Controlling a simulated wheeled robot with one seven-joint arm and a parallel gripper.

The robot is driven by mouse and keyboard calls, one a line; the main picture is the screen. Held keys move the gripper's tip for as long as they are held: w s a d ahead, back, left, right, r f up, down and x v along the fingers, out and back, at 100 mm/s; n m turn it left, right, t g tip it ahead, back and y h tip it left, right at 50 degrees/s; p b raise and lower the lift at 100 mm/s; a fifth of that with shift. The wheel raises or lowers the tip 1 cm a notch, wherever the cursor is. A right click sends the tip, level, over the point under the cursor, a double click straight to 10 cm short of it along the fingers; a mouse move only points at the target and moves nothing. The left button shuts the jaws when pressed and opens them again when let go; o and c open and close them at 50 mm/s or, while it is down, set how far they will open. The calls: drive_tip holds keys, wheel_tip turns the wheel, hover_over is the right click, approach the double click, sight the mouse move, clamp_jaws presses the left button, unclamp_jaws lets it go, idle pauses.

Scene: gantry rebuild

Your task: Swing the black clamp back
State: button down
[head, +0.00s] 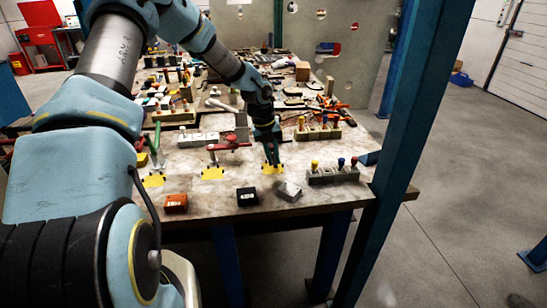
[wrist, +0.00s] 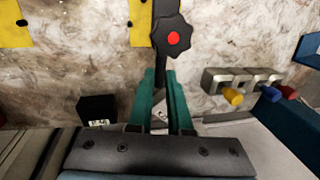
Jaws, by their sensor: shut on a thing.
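The black clamp (wrist: 171,40) shows in the wrist view as a dark bar with a black star knob that has a red centre. It stands at a yellow patch (wrist: 143,22) on the worktop. My gripper (wrist: 160,78) has its two green fingers closed around the dark bar, just below the knob. In the head view my gripper (head: 271,153) points down at the rightmost yellow patch, and its fingers hide most of the clamp. The clamp's base and the part between the fingers are mostly hidden.
A red-handled clamp (head: 228,146) stands to the left, and a green-handled one (head: 156,138) farther left. Near the front edge lie an orange box (head: 176,203), a black box (head: 247,197) and a grey block (head: 289,191). A peg block (head: 333,177) and blue post (head: 400,130) are right.

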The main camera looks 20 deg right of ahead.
drive_tip(key=c, duration=0.8)
unclamp_jaws()
drive_tip(key=shift+a, duration=0.1)
drive_tip(key=shift+c, duration=0.2)
wheel_tip(320, 180, up, 11)
drive_tip(key=a+b, duration=0.2)
drive_tip(key=b, duration=0.1)
drive_tip(key=shift+w+f, duration=0.2)
drive_tip(key=shift+w, duration=0.05)
drive_tip(key=shift+a, duration=0.1)
drive_tip(key=s+a+m+t+y+b, duration=0.1)
drive_tip(key=s+a+m, duration=0.7)
drive_tip(key=a+m, duration=0.6)
drive_tip(key=s+a+m+t+y+b, duration=0.1)
drive_tip(key=s+a+m, duration=0.8)
drive_tip(key=m, duration=1.1)
drive_tip(key=a, duration=0.4)
drive_tip(key=shift+a+r+m, duration=0.3)
drive_tip(key=shift+a+m, duration=0.05)
drive_tip(key=shift+m, duration=0.05)
